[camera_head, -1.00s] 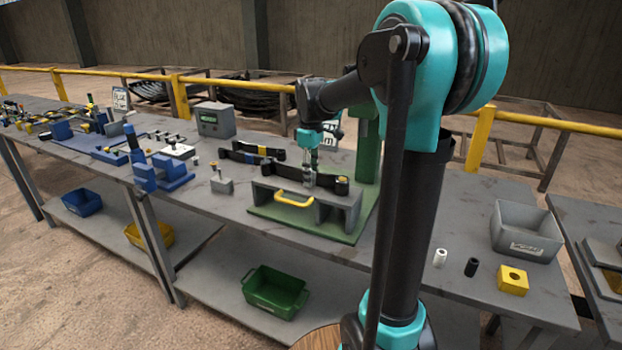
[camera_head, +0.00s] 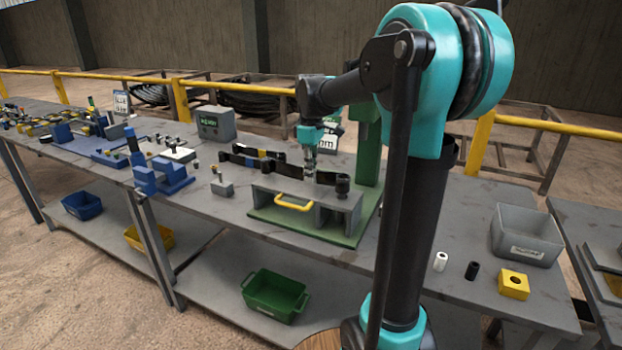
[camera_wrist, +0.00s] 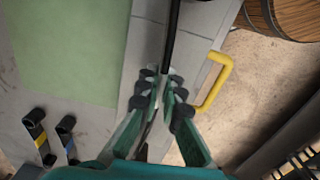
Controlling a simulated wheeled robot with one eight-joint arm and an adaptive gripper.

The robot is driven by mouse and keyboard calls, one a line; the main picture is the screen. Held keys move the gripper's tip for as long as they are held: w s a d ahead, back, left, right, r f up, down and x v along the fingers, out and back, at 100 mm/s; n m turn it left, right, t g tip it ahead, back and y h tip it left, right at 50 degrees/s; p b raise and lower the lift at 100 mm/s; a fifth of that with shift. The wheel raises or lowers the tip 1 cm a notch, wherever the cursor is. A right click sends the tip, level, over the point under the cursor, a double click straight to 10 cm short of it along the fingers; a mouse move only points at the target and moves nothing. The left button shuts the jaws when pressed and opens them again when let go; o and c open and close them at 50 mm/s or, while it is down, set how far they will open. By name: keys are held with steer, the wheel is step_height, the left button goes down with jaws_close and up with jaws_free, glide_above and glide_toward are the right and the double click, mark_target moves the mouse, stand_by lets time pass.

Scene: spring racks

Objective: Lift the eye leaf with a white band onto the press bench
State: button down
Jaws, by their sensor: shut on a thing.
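My gripper (camera_head: 310,168) is shut on a long black eye leaf (camera_head: 328,179), which it holds at the grey block with a yellow handle (camera_head: 294,202) on the green-based press (camera_head: 268,214). In the wrist view the leaf (camera_wrist: 172,40) runs between my fingertips (camera_wrist: 165,98). A round black eye shows at its right end in the head view.
The press's green column (camera_head: 368,145) stands just right of my gripper. A grey box (camera_head: 215,122), a small grey block (camera_head: 222,188) and blue fixtures (camera_head: 165,178) stand to the left. A grey bin (camera_head: 526,233) and a yellow block (camera_head: 513,284) sit at the right.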

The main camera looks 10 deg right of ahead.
step_height(320, 180, up, 18)
stand_by(0.4)
